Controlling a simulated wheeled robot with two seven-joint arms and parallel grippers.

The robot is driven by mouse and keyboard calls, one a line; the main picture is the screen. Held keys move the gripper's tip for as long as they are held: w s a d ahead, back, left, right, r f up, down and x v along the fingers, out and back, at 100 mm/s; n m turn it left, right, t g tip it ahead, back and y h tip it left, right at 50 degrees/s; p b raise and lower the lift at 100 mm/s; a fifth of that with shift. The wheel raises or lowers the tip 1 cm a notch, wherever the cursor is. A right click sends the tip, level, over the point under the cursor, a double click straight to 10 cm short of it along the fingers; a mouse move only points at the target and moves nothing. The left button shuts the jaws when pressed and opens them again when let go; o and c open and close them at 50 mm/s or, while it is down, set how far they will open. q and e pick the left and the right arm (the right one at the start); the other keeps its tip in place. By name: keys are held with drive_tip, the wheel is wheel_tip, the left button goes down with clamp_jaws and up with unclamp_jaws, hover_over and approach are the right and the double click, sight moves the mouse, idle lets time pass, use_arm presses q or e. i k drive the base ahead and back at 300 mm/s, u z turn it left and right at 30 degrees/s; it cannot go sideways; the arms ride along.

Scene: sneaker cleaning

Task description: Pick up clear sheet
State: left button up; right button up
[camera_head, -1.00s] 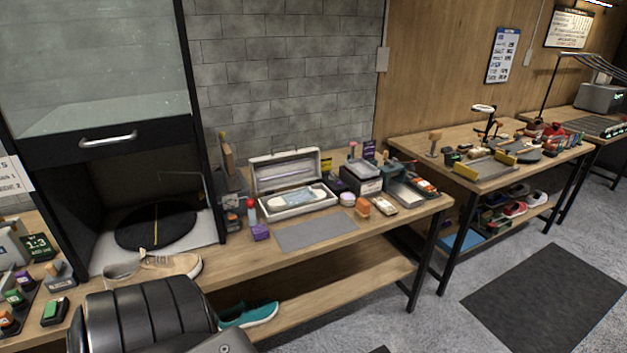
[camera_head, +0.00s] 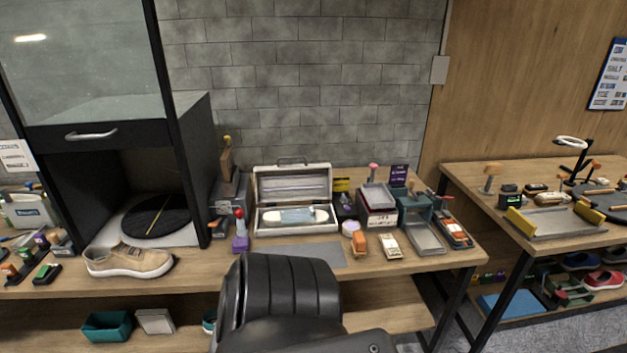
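An open pale case (camera_head: 259,190) stands on the workbench against the brick wall, its lid up. A pale blue, see-through piece (camera_head: 297,216) lies in its lower tray over a white oblong thing; it looks like the clear sheet, but its edges are too small to make out. A flat grey mat (camera_head: 318,255) lies in front of the case, partly hidden by my dark arm link. Neither gripper shows in the view.
A beige sneaker (camera_head: 130,262) stands left, in front of the black cabinet (camera_head: 188,130) with a round turntable (camera_head: 156,216). A purple red-topped bottle (camera_head: 240,240) is left of the case. Small tools and boxes crowd its right. A second table (camera_head: 470,180) stands right.

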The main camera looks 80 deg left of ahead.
sight(307, 214)
drive_tip(key=u, duration=0.45)
drive_tip(key=i, duration=0.8)
drive_tip(key=u, duration=1.3)
drive_tip(key=i, duration=0.45)
drive_tip(key=u, duration=0.4)
